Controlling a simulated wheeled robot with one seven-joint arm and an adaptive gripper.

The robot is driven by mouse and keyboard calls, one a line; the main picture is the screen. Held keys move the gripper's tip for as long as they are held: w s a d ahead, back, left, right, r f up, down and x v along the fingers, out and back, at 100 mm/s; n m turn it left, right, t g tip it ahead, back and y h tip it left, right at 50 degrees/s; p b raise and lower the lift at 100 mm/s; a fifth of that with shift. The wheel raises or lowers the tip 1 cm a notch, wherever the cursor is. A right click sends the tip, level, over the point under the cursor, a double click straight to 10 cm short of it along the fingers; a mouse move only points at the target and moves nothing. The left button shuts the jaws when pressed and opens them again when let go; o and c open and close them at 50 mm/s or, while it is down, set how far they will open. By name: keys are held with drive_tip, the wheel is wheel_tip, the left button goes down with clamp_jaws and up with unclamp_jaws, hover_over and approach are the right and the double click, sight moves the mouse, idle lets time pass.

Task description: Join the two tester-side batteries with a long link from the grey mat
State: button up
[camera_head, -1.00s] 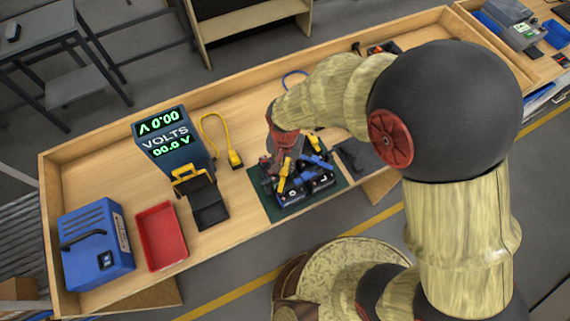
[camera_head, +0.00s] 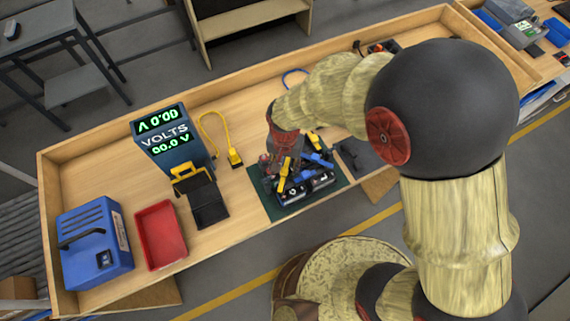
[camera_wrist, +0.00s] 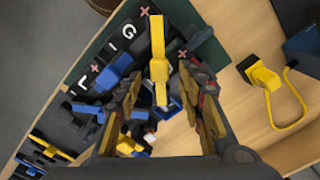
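Dark batteries with white marks (camera_head: 312,186) stand in a row on the green mat (camera_head: 272,207); the wrist view shows their tops (camera_wrist: 112,52). My gripper (camera_wrist: 161,72) is open around the bar, with gaps on both sides. My arm and fingers hide part of the batteries, and I cannot tell which contacts the bar touches. The grey mat (camera_head: 366,157) lies to the right.
The tester (camera_head: 165,138) reads 00.0 V and stands left of the batteries. A yellow clip (camera_head: 235,158) with a cable lies between them. A red tray (camera_head: 160,235) and a blue case (camera_head: 94,245) stand at far left. Blue pieces (camera_wrist: 118,70) lie close beside my fingers.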

drive_tip(key=shift+r, duration=0.1)
wheel_tip(320, 180, up, 12)
idle(0.5)
idle(0.5)
drive_tip(key=s+d+n+t+b, duration=0.1)
drive_tip(key=s+d+b, duration=0.3)
drive_tip(key=d+b, duration=0.5)
drive_tip(key=s+d+r+t+b, duration=0.1)
drive_tip(key=s+d+t+b, duration=0.3)
drive_tip(key=d+b, duration=0.4)
drive_tip(key=d, duration=0.5)
drive_tip(key=shift+s+d+n+t+b, duration=0.3)
drive_tip(key=shift+s+n+b, duration=0.05)
drive_tip(key=shift+n, duration=0.05)
